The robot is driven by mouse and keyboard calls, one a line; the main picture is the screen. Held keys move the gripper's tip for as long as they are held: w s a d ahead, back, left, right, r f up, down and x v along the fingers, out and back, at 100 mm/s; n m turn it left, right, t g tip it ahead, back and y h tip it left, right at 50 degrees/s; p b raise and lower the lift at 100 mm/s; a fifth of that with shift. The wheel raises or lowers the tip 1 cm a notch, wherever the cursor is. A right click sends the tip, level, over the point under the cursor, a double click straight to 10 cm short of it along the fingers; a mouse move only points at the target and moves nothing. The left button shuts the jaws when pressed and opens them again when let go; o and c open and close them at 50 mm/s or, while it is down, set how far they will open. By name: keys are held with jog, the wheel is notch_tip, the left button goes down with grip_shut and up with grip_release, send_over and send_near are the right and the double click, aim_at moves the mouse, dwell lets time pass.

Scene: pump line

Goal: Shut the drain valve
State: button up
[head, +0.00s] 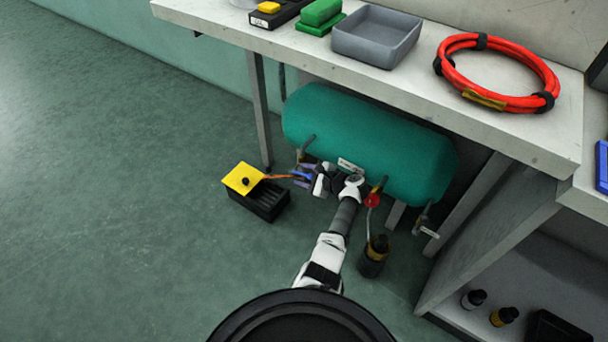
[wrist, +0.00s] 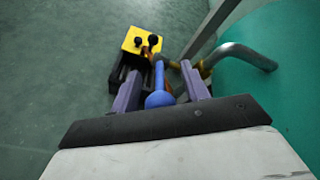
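A blue lever with a round ball end (wrist: 160,99) shows in the wrist view, joined at its far end to a brass fitting near a grey pipe (wrist: 247,54) from the teal tank (head: 365,140). My gripper (wrist: 161,72) has its two purple fingers apart, one on each side of the lever, with a narrow gap visible on both sides. In the head view my gripper (head: 304,175) is low at the tank's left front, where it hides most of the fitting. A red knob (head: 371,200) sits on another tank outlet, right of my arm. No label tells which one is the drain valve.
A black box with a yellow top (head: 243,178) stands on the floor left of my gripper. A dark bottle (head: 373,258) stands below the red knob. The workbench (head: 420,75) overhangs the tank, its leg (head: 259,110) close behind. Open floor lies left.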

jog(key=shift+r, duration=0.1)
jog(key=shift+s+d+r+p, duration=0.15)
jog(key=shift+s+d+p, duration=0.05)
jog(key=shift+d+p, duration=0.15)
jog(key=p+v, duration=0.7)
jog(key=v, duration=0.6)
jog(key=shift+s+a, duration=0.1)
